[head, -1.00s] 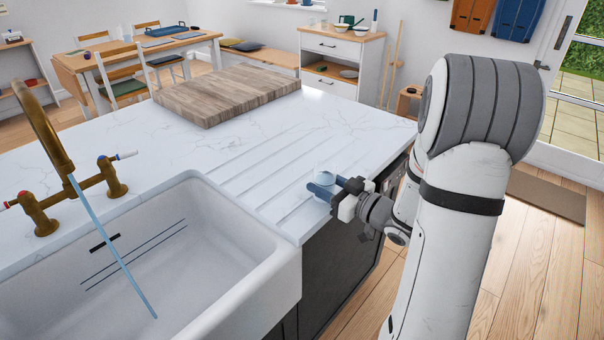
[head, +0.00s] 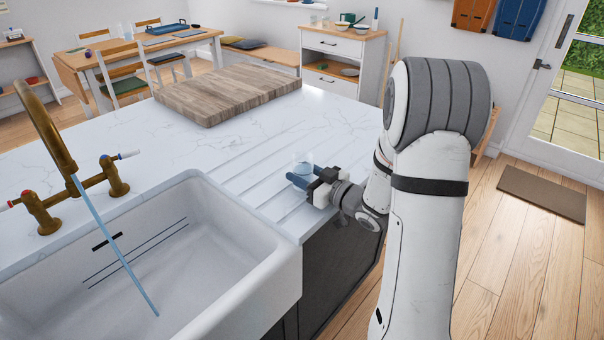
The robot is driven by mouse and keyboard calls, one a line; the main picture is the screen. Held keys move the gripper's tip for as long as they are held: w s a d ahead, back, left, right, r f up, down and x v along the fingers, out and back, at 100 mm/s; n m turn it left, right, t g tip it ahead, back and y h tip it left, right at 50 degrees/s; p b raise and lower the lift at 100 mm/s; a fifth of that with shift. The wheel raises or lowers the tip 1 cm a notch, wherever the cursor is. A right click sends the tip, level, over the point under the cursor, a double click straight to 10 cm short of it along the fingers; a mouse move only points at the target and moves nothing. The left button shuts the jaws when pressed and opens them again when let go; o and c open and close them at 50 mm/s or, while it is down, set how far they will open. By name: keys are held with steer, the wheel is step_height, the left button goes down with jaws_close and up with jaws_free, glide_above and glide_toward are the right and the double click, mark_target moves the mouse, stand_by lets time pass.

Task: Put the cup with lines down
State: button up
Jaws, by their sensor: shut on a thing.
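A small clear cup (head: 303,162) shows in the head view over the grooved drainboard right of the sink. My gripper (head: 301,180) is shut on the cup, with its dark blue fingers around the cup's lower part. The cup looks upright. The fingers hide part of it, and I cannot make out lines on it. I cannot tell whether its base touches the counter or hangs just above it.
The white sink (head: 285,262) with running water from the brass tap (head: 45,130) lies to the left. A wooden chopping board (head: 228,92) lies behind. The grooved drainboard (head: 245,160) is otherwise clear. The counter's right edge is close to my gripper.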

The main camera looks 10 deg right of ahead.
steer(key=shift+f, duration=0.2)
steer(key=o, duration=1.1)
steer(key=shift+r, duration=0.15)
